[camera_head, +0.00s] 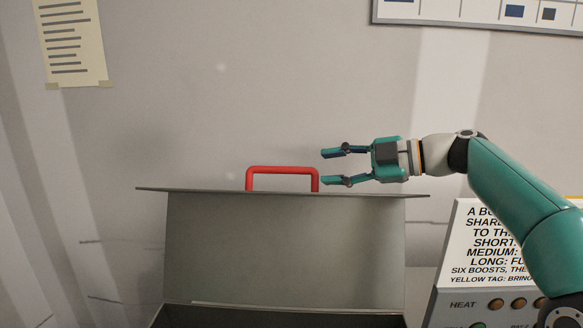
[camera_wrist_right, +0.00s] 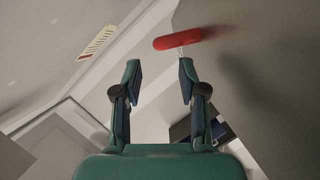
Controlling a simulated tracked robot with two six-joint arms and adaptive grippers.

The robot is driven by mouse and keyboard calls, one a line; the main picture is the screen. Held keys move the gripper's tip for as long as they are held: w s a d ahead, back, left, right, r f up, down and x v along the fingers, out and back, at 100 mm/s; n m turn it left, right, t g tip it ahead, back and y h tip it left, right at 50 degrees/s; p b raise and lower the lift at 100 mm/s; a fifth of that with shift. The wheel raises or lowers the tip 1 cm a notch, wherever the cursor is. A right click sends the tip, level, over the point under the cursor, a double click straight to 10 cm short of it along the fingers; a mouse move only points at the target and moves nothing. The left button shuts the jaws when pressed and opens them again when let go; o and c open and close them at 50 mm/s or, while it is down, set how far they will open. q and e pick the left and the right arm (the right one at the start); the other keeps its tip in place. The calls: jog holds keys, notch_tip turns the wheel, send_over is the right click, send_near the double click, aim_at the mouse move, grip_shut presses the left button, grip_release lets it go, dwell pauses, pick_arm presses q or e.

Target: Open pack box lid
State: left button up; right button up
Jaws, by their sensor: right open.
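The pack box lid (camera_head: 285,245) is grey and stands raised, its panel facing me, in the middle of the head view. A red handle (camera_head: 283,171) shows above the lid's top edge; it also shows in the right wrist view (camera_wrist_right: 178,39). The box body (camera_head: 158,314) shows only its upper rim and dark inside at the bottom. My right gripper (camera_head: 325,168) is open and empty, just right of the handle. In the right wrist view, the handle is beyond the open fingertips (camera_wrist_right: 159,66), not between them. My left gripper is out of view.
A panel with printed text (camera_head: 470,250) and knobs stands right of the box, partly behind my right arm. A wall is behind the lid, with a paper note (camera_head: 72,42) and a board (camera_head: 480,14) on it. The space above the handle is clear.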

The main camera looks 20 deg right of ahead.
aim_at(302, 170)
jog(key=p+x, duration=0.2)
jog(key=x, duration=0.7)
grip_shut()
jog(key=shift+f, duration=0.1)
